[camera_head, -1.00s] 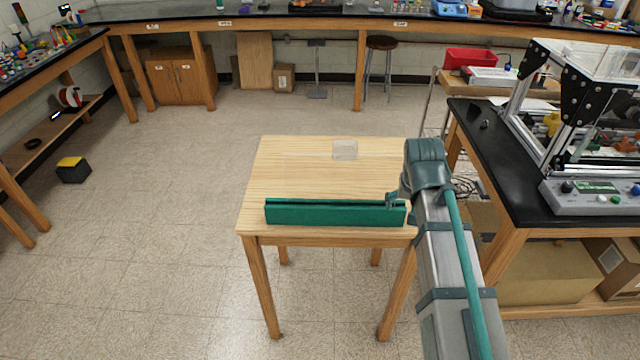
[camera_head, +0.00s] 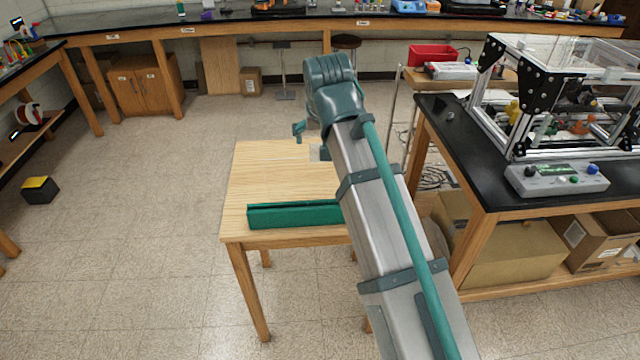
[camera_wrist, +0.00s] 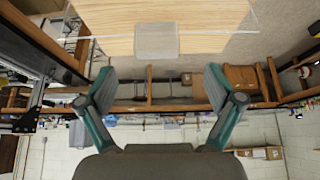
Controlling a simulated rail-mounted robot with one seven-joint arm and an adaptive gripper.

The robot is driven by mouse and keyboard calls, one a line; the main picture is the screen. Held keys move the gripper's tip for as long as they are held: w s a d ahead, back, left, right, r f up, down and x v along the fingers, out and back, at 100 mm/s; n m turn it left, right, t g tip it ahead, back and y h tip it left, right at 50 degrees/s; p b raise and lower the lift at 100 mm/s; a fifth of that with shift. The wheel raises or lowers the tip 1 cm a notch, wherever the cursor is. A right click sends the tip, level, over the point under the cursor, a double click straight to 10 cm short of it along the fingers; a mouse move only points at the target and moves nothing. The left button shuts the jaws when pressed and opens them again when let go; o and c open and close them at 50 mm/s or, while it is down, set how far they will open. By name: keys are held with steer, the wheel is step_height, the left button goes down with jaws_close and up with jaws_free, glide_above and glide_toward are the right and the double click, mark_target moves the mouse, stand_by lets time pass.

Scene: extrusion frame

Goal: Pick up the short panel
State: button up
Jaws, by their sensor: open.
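A small pale, see-through block (camera_head: 316,152) lies toward the far side of the wooden table (camera_head: 262,170), partly hidden behind my arm. In the wrist view it is a grey square (camera_wrist: 157,40) at the table edge, with a thin white line running out on both sides. I cannot tell whether that line is the edge of a clear panel. A long green channel-shaped piece (camera_head: 295,215) lies along the near side of the table, its right end hidden by my arm. My gripper (camera_wrist: 158,84) is open and empty, apart from the block; it also shows above the table (camera_head: 299,132).
A black-topped bench (camera_head: 440,140) stands to the right with an aluminium extrusion frame (camera_head: 520,80) and a control box (camera_head: 556,180). A long bench (camera_head: 220,28) runs along the back wall. A black and yellow box (camera_head: 40,190) stands on the open floor at left.

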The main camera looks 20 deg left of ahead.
steer(key=shift+d+p+x, duration=0.1)
steer(key=shift+p+x, duration=0.5)
steer(key=shift+x, duration=1.2)
steer(key=shift+d+p+x, duration=0.15)
steer(key=shift+p+x, duration=0.45)
steer(key=shift+x, duration=1.25)
jaws_close()
